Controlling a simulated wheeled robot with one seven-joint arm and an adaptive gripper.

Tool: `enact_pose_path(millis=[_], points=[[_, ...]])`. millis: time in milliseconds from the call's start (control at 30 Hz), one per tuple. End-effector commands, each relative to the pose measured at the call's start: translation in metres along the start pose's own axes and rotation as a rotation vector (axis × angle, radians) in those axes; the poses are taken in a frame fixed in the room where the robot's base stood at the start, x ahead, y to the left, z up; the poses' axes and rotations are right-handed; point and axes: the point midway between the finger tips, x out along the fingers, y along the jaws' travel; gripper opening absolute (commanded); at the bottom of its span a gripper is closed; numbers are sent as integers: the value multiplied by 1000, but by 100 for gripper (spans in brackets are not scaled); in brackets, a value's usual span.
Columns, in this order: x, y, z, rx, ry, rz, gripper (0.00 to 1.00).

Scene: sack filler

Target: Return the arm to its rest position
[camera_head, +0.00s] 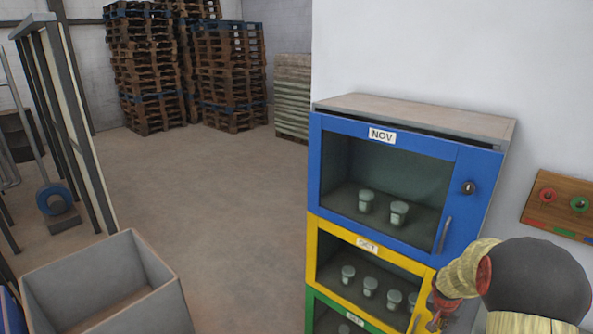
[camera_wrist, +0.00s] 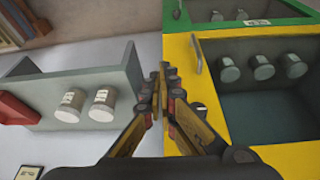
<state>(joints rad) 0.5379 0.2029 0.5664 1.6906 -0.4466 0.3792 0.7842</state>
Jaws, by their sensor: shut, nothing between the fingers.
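My arm reaches in from the lower right of the head view. My gripper (camera_head: 437,312) is in front of the right side of the yellow cabinet (camera_head: 330,234) labelled OCT, close to its handle. In the wrist view my gripper (camera_wrist: 162,80) has its fingers together with nothing between them. The yellow cabinet's frame (camera_wrist: 178,65) and its handle (camera_wrist: 196,52) lie just right of the fingers; I cannot tell if they touch. Several lidded jars (camera_wrist: 262,67) stand inside it.
A blue cabinet (camera_head: 470,215) labelled NOV, with two jars, sits above; a green one (camera_head: 312,312) is below. A grey tray (camera_wrist: 75,90) with two jars (camera_wrist: 102,105) and a red object (camera_wrist: 15,108) is left of the fingers. A grey bin (camera_head: 165,310) stands at left; open floor (camera_head: 220,190) lies between.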

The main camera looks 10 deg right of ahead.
Motion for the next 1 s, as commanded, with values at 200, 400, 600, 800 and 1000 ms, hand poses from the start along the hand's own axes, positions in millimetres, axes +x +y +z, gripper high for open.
enact_pose_path(millis=[200,400,600,800,1000], points=[[2,23,48,-151,-128,57,0],[-50,36,98,-289,-234,61,0],[-113,26,141,-418,-260,16,0],[-184,12,199,-564,-237,-69,0],[-240,4,259,-685,-162,-176,0]])
